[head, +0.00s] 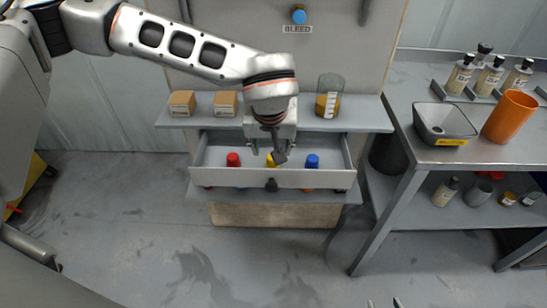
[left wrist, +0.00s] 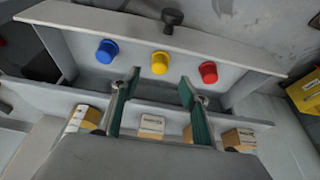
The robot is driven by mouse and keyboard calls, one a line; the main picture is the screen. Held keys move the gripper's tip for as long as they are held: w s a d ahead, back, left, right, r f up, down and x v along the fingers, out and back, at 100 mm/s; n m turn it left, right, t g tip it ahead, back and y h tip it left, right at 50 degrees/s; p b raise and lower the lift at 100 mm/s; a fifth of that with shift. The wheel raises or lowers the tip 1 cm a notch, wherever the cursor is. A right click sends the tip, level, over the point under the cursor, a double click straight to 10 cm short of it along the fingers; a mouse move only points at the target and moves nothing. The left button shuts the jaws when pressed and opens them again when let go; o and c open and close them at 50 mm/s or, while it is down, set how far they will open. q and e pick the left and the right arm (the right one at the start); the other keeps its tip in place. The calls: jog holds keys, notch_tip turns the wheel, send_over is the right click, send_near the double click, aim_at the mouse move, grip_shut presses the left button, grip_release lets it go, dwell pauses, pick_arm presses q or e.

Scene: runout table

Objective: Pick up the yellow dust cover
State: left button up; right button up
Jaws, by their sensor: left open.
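The yellow dust cover (head: 270,160) sits in the open drawer (head: 215,178), partly hidden by my left gripper in the head view. In the left wrist view the yellow dust cover (left wrist: 160,63) shows whole, between a blue cap (left wrist: 107,51) and a red cap (left wrist: 208,72). My left gripper (left wrist: 157,88) is open and empty. Its fingers lie to either side of the yellow cover's line, apart from it. In the head view my left gripper (head: 272,155) hangs over the drawer. Only the tips of my right gripper (head: 383,303) show at the bottom edge, spread apart.
Small boxes (head: 182,103) and a jar of amber liquid (head: 329,97) stand on the shelf above the drawer. A black knob (head: 271,185) is on the drawer front. A table at right holds a grey bin (head: 444,122), an orange cup (head: 510,117) and bottles. The floor in front is clear.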

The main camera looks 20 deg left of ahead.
pick_arm(q)
jog(key=x, duration=0.2)
jog(key=shift+w+f, duration=0.1)
jog(key=shift+f, duration=0.25)
jog(key=x, duration=0.3)
jog(key=shift+f+b, duration=0.2)
jog(key=shift+b, duration=0.1)
jog(key=shift+w+f, duration=0.2)
jog(key=shift+f, duration=0.1)
jog(key=c, duration=0.9)
pick_arm(e)
jog(key=shift+s+f, duration=0.25)
jog(key=shift+f, duration=0.2)
